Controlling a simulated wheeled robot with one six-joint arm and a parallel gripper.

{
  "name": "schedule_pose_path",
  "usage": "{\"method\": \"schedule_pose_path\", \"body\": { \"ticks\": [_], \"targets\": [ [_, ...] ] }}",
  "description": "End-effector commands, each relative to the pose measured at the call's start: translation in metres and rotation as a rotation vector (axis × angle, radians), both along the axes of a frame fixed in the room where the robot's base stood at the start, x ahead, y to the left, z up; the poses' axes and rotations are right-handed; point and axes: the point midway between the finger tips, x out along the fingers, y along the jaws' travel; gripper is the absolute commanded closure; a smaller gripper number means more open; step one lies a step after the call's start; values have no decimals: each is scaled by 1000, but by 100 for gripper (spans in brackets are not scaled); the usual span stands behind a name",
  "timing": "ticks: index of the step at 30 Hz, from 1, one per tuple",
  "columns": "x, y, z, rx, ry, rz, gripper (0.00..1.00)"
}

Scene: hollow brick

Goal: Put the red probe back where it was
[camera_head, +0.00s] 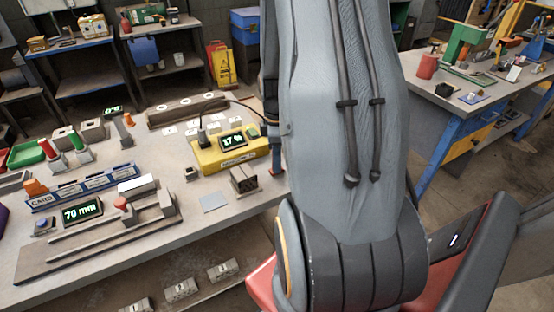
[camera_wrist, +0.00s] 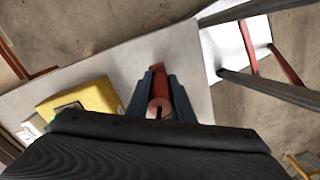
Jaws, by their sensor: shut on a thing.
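The red probe (camera_wrist: 158,82) is between the two dark fingers of my gripper (camera_wrist: 160,95) in the wrist view, over or near the grey bench top. My gripper is shut on it. In the head view my gripper (camera_head: 277,150) shows only partly at the bench's right end, behind my arm, with a little red at its lower end. A yellow meter (camera_head: 210,155) reading about 17 % stands left of it; its yellow case also shows in the wrist view (camera_wrist: 92,97). A black probe (camera_head: 202,133) stands upright on the meter. A hollow brick (camera_head: 244,181) sits in front of the meter.
The bench (camera_head: 180,228) holds a slide gauge reading 70 mm (camera_head: 82,212), a blue card rack (camera_head: 85,187) and a long stone block (camera_head: 187,110). A flat grey plate (camera_head: 214,202) lies near the front edge. My arm hides the bench's right end.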

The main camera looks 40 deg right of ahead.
Motion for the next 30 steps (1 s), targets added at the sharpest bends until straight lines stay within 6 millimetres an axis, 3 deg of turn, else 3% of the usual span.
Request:
{"method": "schedule_pose_path", "body": {
  "ticks": [13,14,17,30],
  "targets": [
    [0,0,-7,-1,-1,0,97],
    [1,0,-6,-1,-2,0,76],
    [0,0,-6,-1,-2,0,61],
    [1,0,2,-1,-2,0,61]
  ]
}}
